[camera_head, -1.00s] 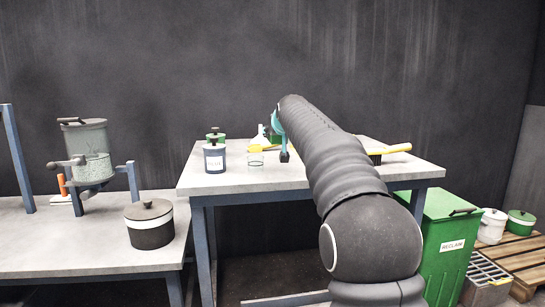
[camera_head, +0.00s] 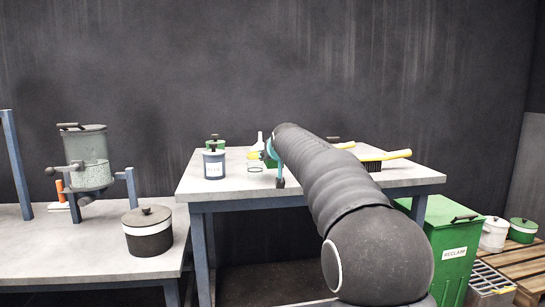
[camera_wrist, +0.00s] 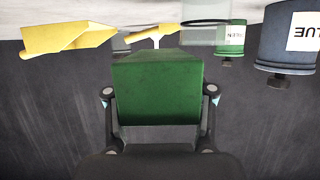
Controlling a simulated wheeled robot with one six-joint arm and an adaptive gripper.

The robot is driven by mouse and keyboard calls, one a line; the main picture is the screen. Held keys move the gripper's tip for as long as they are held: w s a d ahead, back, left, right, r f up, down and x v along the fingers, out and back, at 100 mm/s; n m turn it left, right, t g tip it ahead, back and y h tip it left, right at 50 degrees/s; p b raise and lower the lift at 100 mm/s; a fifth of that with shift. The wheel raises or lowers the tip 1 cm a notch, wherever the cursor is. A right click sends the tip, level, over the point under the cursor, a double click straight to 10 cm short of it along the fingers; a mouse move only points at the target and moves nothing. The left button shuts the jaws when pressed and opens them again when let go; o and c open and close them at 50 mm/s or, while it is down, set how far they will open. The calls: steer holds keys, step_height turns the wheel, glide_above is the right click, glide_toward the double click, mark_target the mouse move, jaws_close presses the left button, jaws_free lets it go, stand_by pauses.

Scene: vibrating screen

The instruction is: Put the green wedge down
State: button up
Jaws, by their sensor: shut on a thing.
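The green wedge (camera_wrist: 158,88) fills the middle of the wrist view. My gripper (camera_wrist: 160,97) is shut on it, with one finger at each side. The wrist view is upside down, with the tabletop along its upper edge. In the head view my arm reaches over the grey table (camera_head: 235,186), and its end is low over the tabletop. There my own arm hides most of the gripper and the wedge. I cannot tell whether the wedge touches the table.
A blue pot (camera_head: 214,164), a green pot (camera_head: 214,141) and a clear glass (camera_head: 255,166) stand left of my gripper. A yellow-handled brush (camera_head: 385,160) lies right of my arm. The wrist view shows a yellow wedge-shaped thing (camera_wrist: 62,38). A green RECLAIM bin (camera_head: 452,250) stands right of the table.

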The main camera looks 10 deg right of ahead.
steer(key=shift+f, duration=0.45)
steer(key=o, duration=1.4)
steer(key=shift+c, duration=0.2)
steer(key=shift+r, duration=0.15)
steer(key=shift+s+r+p, duration=0.1)
steer(key=shift+r+p, duration=0.25)
steer(key=shift+r, duration=0.4)
steer(key=b+v, duration=0.1)
steer(key=v, duration=1)
steer(key=shift+s, duration=0.35)
